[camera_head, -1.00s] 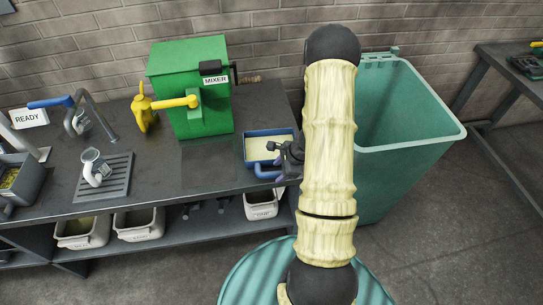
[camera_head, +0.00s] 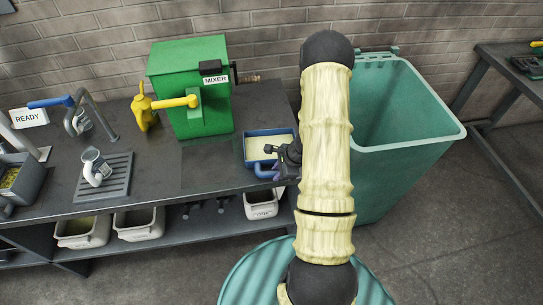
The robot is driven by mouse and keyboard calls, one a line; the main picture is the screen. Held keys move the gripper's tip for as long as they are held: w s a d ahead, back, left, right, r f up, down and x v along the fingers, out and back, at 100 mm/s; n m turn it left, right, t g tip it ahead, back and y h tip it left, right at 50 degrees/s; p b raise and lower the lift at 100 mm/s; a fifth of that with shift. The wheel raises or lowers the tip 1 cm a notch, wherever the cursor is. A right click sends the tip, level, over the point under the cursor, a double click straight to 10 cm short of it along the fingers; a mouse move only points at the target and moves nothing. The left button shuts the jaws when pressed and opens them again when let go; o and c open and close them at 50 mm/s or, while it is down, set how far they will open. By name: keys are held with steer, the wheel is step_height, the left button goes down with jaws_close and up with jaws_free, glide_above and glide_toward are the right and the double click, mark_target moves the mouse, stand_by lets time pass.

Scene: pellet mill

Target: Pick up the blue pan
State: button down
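The blue pan (camera_head: 249,148) sits on the dark bench, right of the green mixer. It is rectangular with a blue rim and handle, and a pale cream fill or floor inside. My gripper (camera_head: 272,151) is at the pan's front right, by the handle side. A dark finger reaches over the pan's inner area. My arm hides the rest of the gripper and part of the pan's right side. I cannot tell whether the fingers are apart or touch the pan.
The green mixer (camera_head: 190,95) with a yellow spout stands left of the pan. A drain rack (camera_head: 110,185) with a grey cup lies further left. A large green bin (camera_head: 415,150) stands right of the bench. Whitish bins (camera_head: 262,207) sit on the shelf below.

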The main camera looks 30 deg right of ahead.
step_height(320, 180, up, 10)
steer(key=p, duration=0.1)
stand_by(0.6)
stand_by(0.4)
steer(key=c, duration=1.8)
jaws_free()
jaws_close()
steer(key=shift+r, duration=0.1)
